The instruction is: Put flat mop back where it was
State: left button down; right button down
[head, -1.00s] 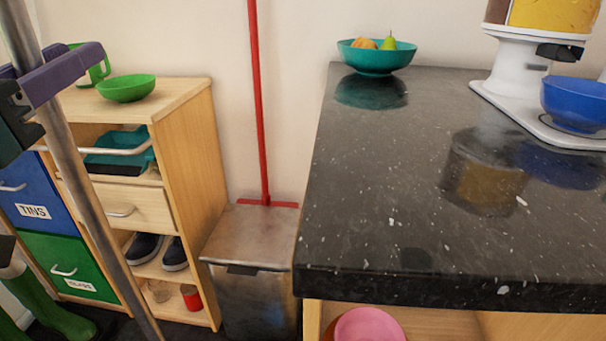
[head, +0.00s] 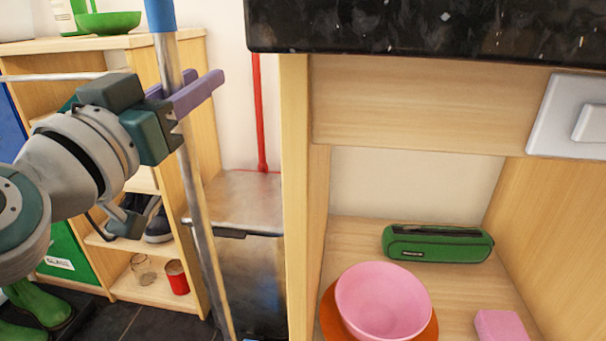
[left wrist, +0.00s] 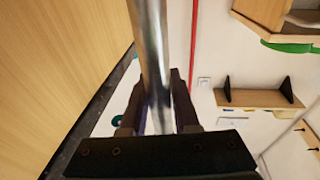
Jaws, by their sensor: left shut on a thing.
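The flat mop's long metal pole (head: 197,200) runs down the head view, slightly tilted, with a blue section at its top. Its lower end leaves the bottom edge of the picture, so the mop head is mostly or wholly hidden. My left gripper (head: 194,96), with purple fingers, is shut around the pole just below the blue section. In the left wrist view the pole (left wrist: 151,60) passes between the dark fingers of the left gripper (left wrist: 158,105). My right gripper is in neither view.
A red-handled pole (head: 260,125) stands behind a metal bin (head: 245,205). A wooden shelf unit (head: 190,240) is at left, with a green bowl (head: 108,22) on top. The dark granite counter (head: 430,28) is at right, over a compartment holding a pink bowl (head: 382,300) and green case (head: 437,243).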

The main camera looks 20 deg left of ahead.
pick_arm(q)
notch_tip(320, 180, down, 11)
jog(key=b, duration=0.7)
jog(key=c, duration=0.7)
grip_release()
jog(key=shift+o, duration=0.2)
jog(key=s+d+f, duration=0.1)
jog(key=s, duration=1)
jog(key=shift+s+f, duration=0.25)
jog(key=shift+s, duration=0.15)
